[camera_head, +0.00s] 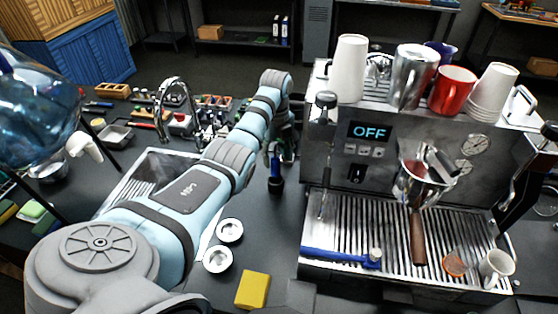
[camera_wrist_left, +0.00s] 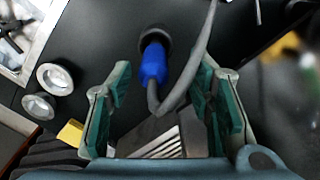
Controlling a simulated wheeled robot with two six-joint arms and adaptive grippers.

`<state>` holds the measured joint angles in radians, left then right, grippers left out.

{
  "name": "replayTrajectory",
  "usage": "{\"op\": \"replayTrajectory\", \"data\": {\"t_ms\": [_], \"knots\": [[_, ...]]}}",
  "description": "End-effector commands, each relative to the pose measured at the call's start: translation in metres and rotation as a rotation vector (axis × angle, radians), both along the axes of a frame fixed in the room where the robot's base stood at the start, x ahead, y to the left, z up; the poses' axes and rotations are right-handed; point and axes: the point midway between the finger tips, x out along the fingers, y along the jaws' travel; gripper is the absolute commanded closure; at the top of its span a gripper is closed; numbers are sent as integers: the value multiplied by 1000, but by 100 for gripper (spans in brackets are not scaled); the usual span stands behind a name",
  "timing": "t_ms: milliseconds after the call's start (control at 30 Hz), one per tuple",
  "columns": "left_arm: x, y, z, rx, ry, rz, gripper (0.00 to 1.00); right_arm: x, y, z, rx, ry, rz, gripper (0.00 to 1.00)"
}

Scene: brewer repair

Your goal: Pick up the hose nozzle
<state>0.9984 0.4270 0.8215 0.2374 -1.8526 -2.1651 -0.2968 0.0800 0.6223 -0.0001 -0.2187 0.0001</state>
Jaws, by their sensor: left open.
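The hose nozzle (camera_head: 275,163) has a blue body and stands upright in a dark round base on the counter, left of the espresso machine. In the left wrist view the blue nozzle (camera_wrist_left: 154,64) lies between and beyond the fingertips, with a grey hose looping from it. My left gripper (camera_wrist_left: 163,88) is open, with green-padded fingers apart on either side of the nozzle's line and no visible contact. In the head view my left arm reaches over the counter, and its gripper is mostly hidden near the nozzle. My right gripper is not in view.
The espresso machine (camera_head: 350,209), with cups on top, stands close on the right. A sink (camera_head: 147,172) and faucet (camera_head: 172,95) are at left. Two metal rings (camera_head: 229,231) and a yellow sponge (camera_head: 253,290) lie in front. Several tools stand behind.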

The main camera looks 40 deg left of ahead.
Motion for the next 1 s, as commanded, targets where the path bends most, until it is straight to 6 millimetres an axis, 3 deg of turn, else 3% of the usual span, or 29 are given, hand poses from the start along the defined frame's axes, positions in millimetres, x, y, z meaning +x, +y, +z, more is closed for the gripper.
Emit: {"op": "replayTrajectory", "data": {"t_ms": [100,200,400,700,1000], "knots": [[-6,6,-24,1,5,8,53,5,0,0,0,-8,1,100],[-8,9,-36,1,2,15,53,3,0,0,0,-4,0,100],[-8,10,-38,1,0,16,53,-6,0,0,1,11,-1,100],[-7,9,-38,1,0,15,99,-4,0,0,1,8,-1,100],[-7,9,-37,1,0,14,100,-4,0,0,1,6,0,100]]}}
